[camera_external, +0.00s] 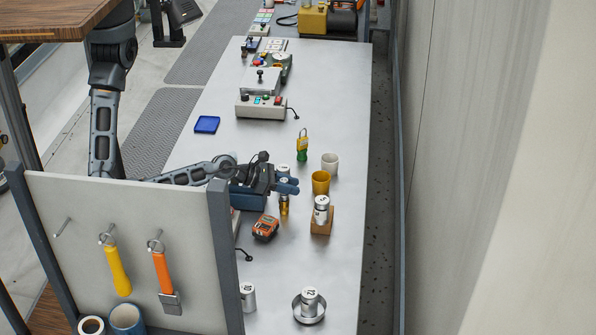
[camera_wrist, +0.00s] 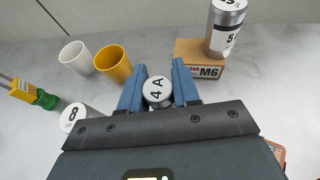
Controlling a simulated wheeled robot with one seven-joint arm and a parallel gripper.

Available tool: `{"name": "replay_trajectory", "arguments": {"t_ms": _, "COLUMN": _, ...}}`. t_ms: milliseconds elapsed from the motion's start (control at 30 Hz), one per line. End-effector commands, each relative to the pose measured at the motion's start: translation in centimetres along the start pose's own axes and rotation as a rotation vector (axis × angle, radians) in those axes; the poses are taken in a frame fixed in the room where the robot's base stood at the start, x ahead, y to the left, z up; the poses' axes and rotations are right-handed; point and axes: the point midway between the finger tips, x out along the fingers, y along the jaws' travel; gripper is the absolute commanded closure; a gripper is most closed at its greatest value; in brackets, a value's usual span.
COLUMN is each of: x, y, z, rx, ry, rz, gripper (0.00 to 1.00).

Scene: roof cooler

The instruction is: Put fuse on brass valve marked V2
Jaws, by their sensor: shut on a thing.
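My gripper (camera_wrist: 157,92) is shut on a silver cylinder marked "4 A" (camera_wrist: 157,90), one blue finger on each side of it. The marking is on its upper face. In the external view my gripper (camera_external: 288,185) is over the middle of the bench. A small brass-coloured piece (camera_external: 284,209) shows directly below the fingers; I cannot tell whether it is part of the held cylinder or a separate thing. I cannot read a V2 mark on any brass valve. A silver cylinder marked "8" (camera_wrist: 75,116) stands left of my gripper in the wrist view.
A white cup (camera_external: 330,164) and a yellow cup (camera_external: 320,182) stand close by. An orange meter (camera_external: 265,228) lies nearby. Another cylinder (camera_external: 309,298) stands in a round dish (camera_external: 297,313) towards the front. Bench space between is clear.

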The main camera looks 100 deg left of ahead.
Motion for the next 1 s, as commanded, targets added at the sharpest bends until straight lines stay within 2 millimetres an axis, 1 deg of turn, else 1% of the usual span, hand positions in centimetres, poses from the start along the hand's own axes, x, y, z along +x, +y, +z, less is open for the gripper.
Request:
{"name": "replay_trajectory", "arguments": {"t_ms": 367, "x": 0.17, "y": -0.01, "z": -0.44, "rx": -0.001, "ry": 0.0, "rz": 0.0, "gripper": 0.99}}
{"name": "replay_trajectory", "arguments": {"t_ms": 400, "x": 0.16, "y": -0.01, "z": -0.39, "rx": -0.001, "ry": 0.0, "rz": 0.0, "gripper": 0.65}}
{"name": "replay_trajectory", "arguments": {"t_ms": 600, "x": 0.15, "y": -0.01, "z": -0.37, "rx": -0.001, "ry": 0.0, "rz": 0.0, "gripper": 0.46}}
{"name": "replay_trajectory", "arguments": {"t_ms": 633, "x": 0.15, "y": -0.01, "z": -0.37, "rx": -0.001, "ry": 0.0, "rz": 0.0, "gripper": 0.43}}
{"name": "replay_trajectory", "arguments": {"t_ms": 933, "x": 0.02, "y": -0.01, "z": -0.06, "rx": -0.001, "ry": -0.002, "rz": 0.0, "gripper": 0.43}}
{"name": "replay_trajectory", "arguments": {"t_ms": 1000, "x": -0.51, "y": -0.08, "z": -0.09, "rx": -0.003, "ry": -0.002, "rz": 0.0, "gripper": 0.43}}
